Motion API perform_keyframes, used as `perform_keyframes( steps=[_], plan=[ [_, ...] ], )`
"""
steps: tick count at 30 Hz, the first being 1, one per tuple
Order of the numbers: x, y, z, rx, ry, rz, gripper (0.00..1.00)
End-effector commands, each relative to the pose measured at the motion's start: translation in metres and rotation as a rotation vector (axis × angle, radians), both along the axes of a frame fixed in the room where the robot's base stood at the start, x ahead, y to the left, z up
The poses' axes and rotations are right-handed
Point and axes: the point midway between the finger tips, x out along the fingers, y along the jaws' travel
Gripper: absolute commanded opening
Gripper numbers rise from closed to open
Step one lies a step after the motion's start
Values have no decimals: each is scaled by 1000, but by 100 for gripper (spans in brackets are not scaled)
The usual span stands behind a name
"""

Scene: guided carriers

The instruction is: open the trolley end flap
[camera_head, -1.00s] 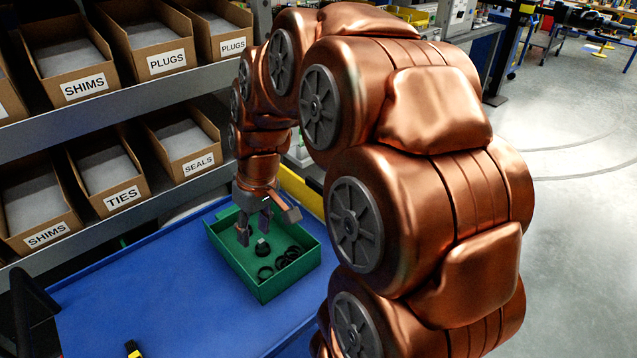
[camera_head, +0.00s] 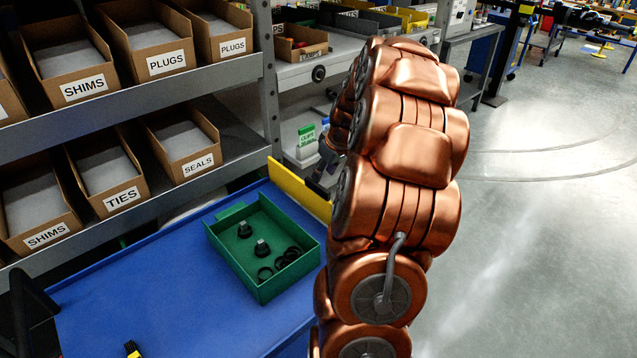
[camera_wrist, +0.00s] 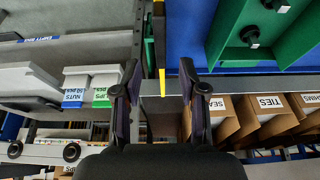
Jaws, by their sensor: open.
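The trolley (camera_head: 150,300) has a blue deck, and its yellow end flap (camera_head: 290,187) stands raised along the far right end. In the wrist view the flap (camera_wrist: 160,50) is a thin yellow and black strip seen nearly edge-on. My gripper (camera_wrist: 160,82) is open, with one dark finger on each side of the strip's lower end. I cannot tell whether either finger touches it. In the head view my gripper is mostly hidden behind my arm, near the flap's right part.
A green tray (camera_head: 225,256) with two black knobs and several rings sits on the deck beside the flap. A grey shelf (camera_head: 150,100) with labelled cardboard bins stands along the left. Beyond the flap are small labelled boxes (camera_head: 307,140). Open floor (camera_head: 560,230) lies right.

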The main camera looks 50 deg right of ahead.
Motion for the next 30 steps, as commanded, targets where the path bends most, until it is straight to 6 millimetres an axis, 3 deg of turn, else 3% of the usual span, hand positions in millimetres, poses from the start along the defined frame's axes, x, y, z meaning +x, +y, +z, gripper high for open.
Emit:
perform_keyframes(
  steps=[12,24,30],
  plan=[
    [20,-1,-47,2,2,0,42],
    [24,-2,-58,0,0,0,42],
    [24,-2,-58,0,0,0,23]
  ],
)
